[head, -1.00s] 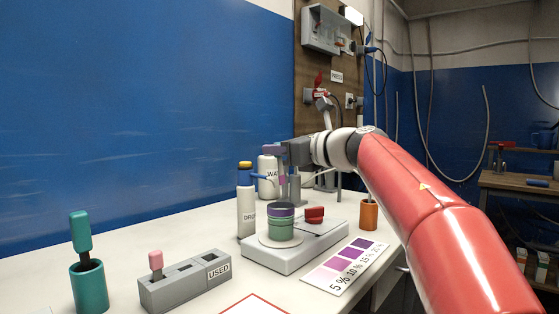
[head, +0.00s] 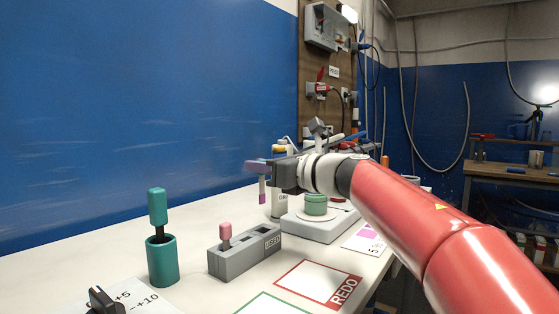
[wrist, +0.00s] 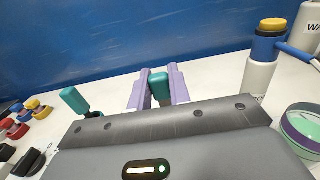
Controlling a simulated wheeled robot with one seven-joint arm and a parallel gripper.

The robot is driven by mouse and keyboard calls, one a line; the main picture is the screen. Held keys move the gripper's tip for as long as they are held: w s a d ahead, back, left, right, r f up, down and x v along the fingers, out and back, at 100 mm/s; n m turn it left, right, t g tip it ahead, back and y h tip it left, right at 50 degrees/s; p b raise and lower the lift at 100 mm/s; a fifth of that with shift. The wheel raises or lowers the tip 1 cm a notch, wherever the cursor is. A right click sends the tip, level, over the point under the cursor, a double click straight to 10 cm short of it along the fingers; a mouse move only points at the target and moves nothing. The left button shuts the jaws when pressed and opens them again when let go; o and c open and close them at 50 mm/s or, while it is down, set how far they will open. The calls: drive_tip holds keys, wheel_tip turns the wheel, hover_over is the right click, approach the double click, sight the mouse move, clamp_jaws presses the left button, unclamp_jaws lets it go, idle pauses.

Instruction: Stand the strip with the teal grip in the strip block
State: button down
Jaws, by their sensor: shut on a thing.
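My gripper (head: 258,166) has purple fingers and is shut on the strip with the teal grip. The teal grip (wrist: 159,89) shows between the fingers in the wrist view. The strip's purple lower end (head: 262,190) hangs down below the fingers in the head view. The grey strip block (head: 246,262) stands on the bench, lower in the picture than the strip, and the two are apart. A strip with a pink grip (head: 225,233) stands in the block's left slot; the other slots look empty. The block is not seen in the wrist view.
A teal cup (head: 162,265) with a teal-handled tool (head: 158,207) stands left of the block. A green dish (head: 315,205) sits on a white stand behind to the right. A bottle (wrist: 262,65) stands near it. A REDO mat (head: 315,281) lies in front.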

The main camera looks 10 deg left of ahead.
drive_tip(key=shift+f+b, duration=4)
drive_tip(key=shift+f, duration=0.45)
drive_tip(key=c, duration=1.2)
unclamp_jaws()
drive_tip(key=shift+c, duration=0.2)
drive_tip(key=shift+d, duration=0.1)
drive_tip(key=b+v, duration=0.1)
drive_tip(key=v, duration=0.6)
drive_tip(key=shift+d, duration=0.25)
drive_tip(key=shift+s, duration=0.1)
